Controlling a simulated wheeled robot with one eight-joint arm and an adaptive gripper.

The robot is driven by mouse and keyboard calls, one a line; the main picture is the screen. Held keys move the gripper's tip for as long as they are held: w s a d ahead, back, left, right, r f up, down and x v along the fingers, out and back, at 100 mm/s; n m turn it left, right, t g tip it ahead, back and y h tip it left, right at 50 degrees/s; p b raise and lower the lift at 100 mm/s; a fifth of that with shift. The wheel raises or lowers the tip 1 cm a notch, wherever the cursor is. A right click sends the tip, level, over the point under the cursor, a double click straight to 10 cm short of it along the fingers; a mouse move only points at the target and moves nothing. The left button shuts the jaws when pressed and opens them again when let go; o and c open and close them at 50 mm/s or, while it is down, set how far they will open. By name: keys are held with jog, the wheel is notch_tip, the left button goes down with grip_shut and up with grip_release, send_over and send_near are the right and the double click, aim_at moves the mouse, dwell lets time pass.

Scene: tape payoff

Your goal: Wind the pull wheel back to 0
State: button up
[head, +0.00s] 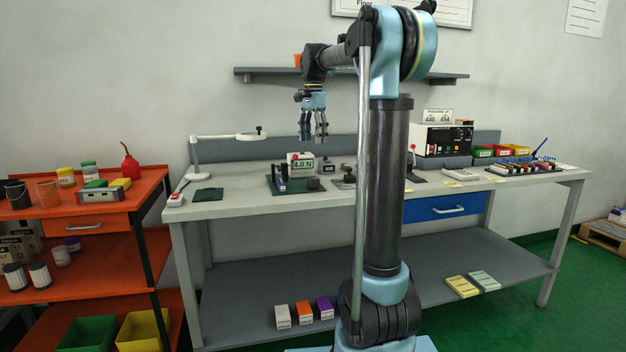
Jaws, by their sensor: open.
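My gripper (314,137) hangs fingers down over the back of the workbench, open and empty, with its fingertips above the tester. The tester stands on a dark green base (292,189) on the bench. Its display (302,165) reads 4.0 N. Small blue, white and dark parts stand on the base in front of the display. I cannot tell which part is the pull wheel, and no wheel mark or 0 is readable at this size. My gripper appears apart from the tester.
A magnifier lamp (225,138) stands left of the tester, beside a dark mat (206,195). A power supply (443,140), colored bins (507,151) and a rack of tools (530,166) stand farther right. A shelf (262,75) hangs behind.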

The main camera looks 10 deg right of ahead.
aim_at(313, 178)
notch_tip(313, 178, down, 15)
jog(key=shift+f, duration=0.15)
dwell(0.4)
jog(key=c, duration=1.1)
